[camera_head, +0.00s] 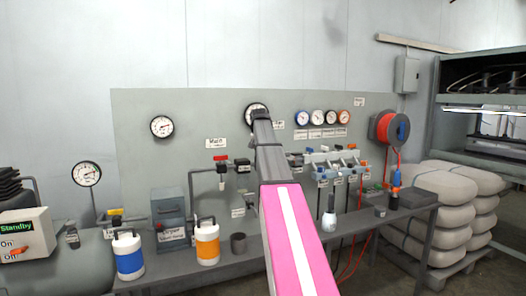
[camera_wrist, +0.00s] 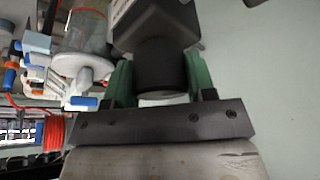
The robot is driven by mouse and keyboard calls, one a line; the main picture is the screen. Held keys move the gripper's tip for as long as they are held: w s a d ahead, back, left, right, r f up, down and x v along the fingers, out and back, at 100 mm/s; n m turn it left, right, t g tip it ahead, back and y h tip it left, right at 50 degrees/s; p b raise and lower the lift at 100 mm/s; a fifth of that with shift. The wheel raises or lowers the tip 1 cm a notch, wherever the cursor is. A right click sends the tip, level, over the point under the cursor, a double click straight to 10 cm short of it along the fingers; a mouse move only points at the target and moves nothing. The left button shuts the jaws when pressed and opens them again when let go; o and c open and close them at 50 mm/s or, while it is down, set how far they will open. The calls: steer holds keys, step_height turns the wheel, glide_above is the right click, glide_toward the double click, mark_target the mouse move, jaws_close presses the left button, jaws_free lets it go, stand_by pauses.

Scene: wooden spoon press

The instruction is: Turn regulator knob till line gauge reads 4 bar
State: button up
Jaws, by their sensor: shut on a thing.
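In the wrist view my gripper (camera_wrist: 158,78) has its green fingers on both sides of a black knob (camera_wrist: 160,62), and it is shut on it. The knob sits on a dark body at the top of the picture. In the head view my arm hides the knob and fingers. A round white gauge (camera_head: 254,107) stands on the panel just behind the top of my arm, which covers its lower part. Its reading is too small to make out. I cannot tell for sure which gauge is the line gauge.
The grey panel (camera_head: 140,110) carries another gauge (camera_head: 162,127), a row of several small coloured gauges (camera_head: 317,117), a red-handled valve (camera_head: 221,158) and a red hose reel (camera_head: 392,128). Blue (camera_head: 128,255) and orange (camera_head: 207,242) canisters stand on the bench. Sacks (camera_head: 445,200) are stacked at right.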

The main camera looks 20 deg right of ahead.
steer(key=shift+m, duration=1)
steer(key=shift+g+h, duration=0.3)
steer(key=o, duration=0.9)
steer(key=shift+r, duration=0.1)
steer(key=v, duration=1)
steer(key=shift+s+a+r, duration=0.15)
steer(key=shift+s+r, duration=0.05)
steer(key=shift+r, duration=0.05)
